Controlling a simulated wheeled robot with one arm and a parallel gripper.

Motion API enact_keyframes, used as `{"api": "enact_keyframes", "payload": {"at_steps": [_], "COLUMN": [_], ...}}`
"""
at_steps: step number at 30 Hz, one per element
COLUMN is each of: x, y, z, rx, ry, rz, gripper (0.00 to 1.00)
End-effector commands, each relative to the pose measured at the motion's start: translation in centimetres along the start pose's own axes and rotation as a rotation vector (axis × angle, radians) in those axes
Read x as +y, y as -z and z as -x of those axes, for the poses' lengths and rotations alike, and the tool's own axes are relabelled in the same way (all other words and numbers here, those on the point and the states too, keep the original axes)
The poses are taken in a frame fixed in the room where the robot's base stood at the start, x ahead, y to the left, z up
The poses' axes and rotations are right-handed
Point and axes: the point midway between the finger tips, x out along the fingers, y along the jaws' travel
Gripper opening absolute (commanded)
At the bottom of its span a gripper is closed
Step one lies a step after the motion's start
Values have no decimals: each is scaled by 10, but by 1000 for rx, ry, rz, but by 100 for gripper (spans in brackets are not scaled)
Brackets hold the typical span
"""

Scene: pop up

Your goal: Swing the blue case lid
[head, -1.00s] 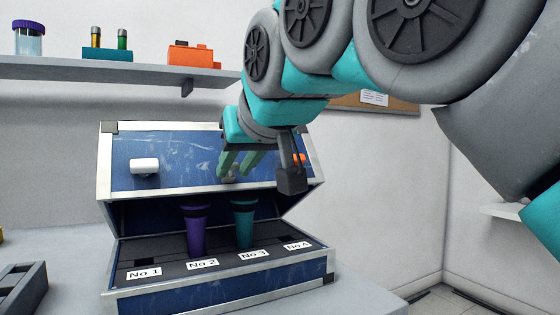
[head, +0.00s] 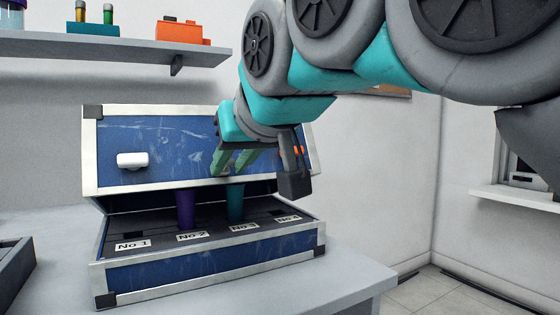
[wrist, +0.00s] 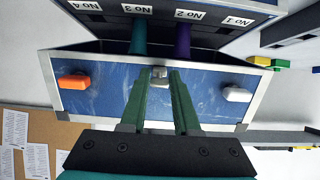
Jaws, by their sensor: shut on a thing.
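The blue case has a lid (head: 160,140) with silver edges, tilted partly open over its base (head: 190,270). A purple tube (head: 186,208) stands at slot No 2 and a teal tube (head: 235,203) at No 3; the lid hides their tops. My gripper (head: 222,172) is at the lid's front face. In the wrist view, its green fingers (wrist: 160,76) are shut around the small grey catch (wrist: 159,72) at the lid's middle. A white knob (head: 132,160) sits left on the lid, and an orange one (wrist: 74,81) on the other side.
The case stands on a grey table (head: 350,285) near its right edge. A dark tray (head: 14,270) lies at the left. A wall shelf (head: 90,50) above holds an orange box (head: 180,32) and small vials. A board (wrist: 30,130) hangs on the wall.

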Motion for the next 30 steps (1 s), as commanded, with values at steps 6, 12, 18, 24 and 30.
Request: {"api": "enact_keyframes", "payload": {"at_steps": [6,12,18,24,30], "x": [0,0,0,0,0], "y": [-19,-37,-51,-68,-72], "z": [-2,-8,-9,-12,-12], "rx": [1,-6,-3,-3,-3], "ry": [0,-1,-1,0,0], "rz": [-1,-1,0,0,0], "gripper": [0,0,0,0,0]}}
